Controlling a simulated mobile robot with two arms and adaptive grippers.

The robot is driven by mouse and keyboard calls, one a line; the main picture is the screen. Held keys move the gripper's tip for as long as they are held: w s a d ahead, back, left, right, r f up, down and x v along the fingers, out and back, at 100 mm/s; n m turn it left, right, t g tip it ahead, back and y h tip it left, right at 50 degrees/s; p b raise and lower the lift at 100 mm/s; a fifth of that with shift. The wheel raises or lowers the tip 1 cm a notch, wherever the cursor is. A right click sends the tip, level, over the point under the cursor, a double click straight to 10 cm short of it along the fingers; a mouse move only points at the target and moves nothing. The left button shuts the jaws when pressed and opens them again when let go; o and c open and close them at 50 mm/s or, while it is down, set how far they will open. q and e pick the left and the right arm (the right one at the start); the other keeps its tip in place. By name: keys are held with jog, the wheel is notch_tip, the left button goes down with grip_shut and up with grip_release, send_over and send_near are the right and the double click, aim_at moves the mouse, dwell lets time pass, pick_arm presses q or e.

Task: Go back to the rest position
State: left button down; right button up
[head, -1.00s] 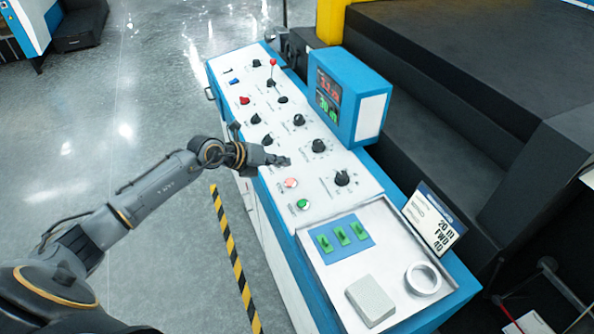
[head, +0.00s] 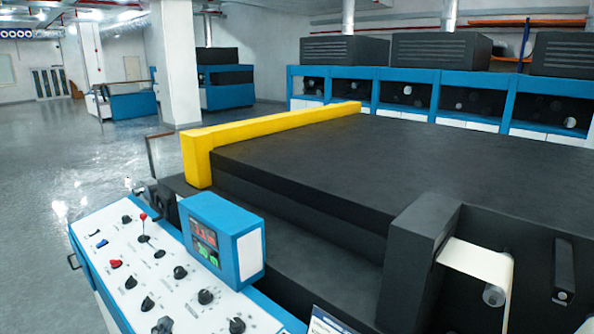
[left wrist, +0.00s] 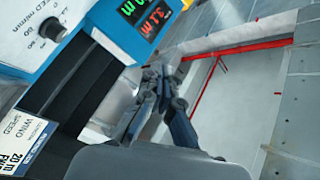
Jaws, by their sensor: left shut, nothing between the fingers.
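My left gripper (left wrist: 162,88) shows in the left wrist view, dark, with its fingers shut and nothing between them. It is apart from the control console, whose blue display box fills the upper left of that view. In the head view I cannot make out either gripper. The control console (head: 75,233) stands at the lower left there, with knobs, a red-tipped lever (head: 144,226) and the blue display box (head: 249,256). My right gripper is in neither view.
A large black machine bed (head: 390,165) with a yellow bar (head: 280,121) lies behind the console. A roll of pale film (head: 478,262) sits at the right. Open grey floor (head: 60,165) is at the left. Blue-framed machines (head: 436,95) line the back.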

pick_arm(q)
jog(key=s+f+n+g+y, duration=0.2)
jog(key=s+f+n+g, duration=0.65)
jog(key=s+f, duration=0.45)
jog(key=s+d+f+g+h, duration=0.2)
jog(key=s+d+g, duration=0.1)
jog(key=s, duration=0.4)
jog(key=s+d+f+g+h, duration=0.1)
jog(key=s+d+f+g, duration=0.2)
jog(key=s, duration=0.4)
notch_tip(320, 180, down, 29)
jog(key=s+g+b, duration=0.2)
jog(key=b, duration=0.1)
jog(key=s+a+f+g+b, duration=0.1)
jog(key=s+a+f+b, duration=0.1)
jog(key=s+f, duration=1.4)
notch_tip(320, 180, down, 2)
jog(key=shift+s+a, duration=0.25)
jog(key=shift+a, duration=0.15)
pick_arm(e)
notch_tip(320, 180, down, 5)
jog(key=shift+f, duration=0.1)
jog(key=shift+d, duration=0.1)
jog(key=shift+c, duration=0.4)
